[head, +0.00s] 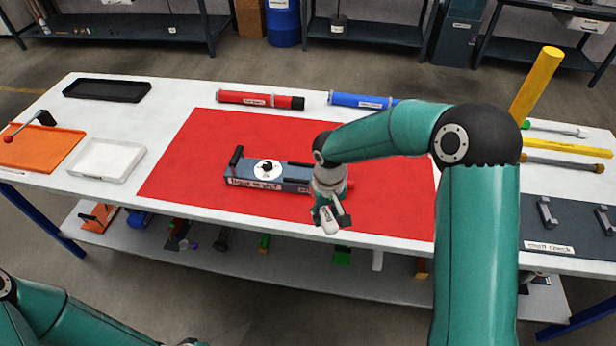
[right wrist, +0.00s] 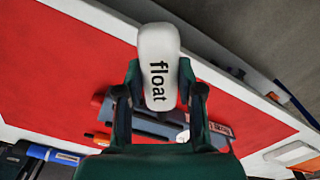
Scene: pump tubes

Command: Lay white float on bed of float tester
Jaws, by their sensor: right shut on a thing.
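The white float (right wrist: 158,60), a rounded capsule with "float" in black letters, is held between the fingers of my right gripper (head: 330,214). It also shows in the head view as a small pale end (head: 328,222). My right gripper is above the front part of the red mat. A blue-grey device (head: 290,185) with a round white dial and a black upright handle lies on the mat, left of and behind the gripper. I take it as the float tester; its label is too blurred to read surely. My wrist hides its right end. My left gripper is out of view.
On the white table (head: 85,205) are a red mat (head: 200,150), white tray (head: 108,160), black tray (head: 107,90) and orange fixture (head: 40,148). A red tube (head: 260,99) and blue tube (head: 360,101) lie behind the mat. The mat's left part is clear.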

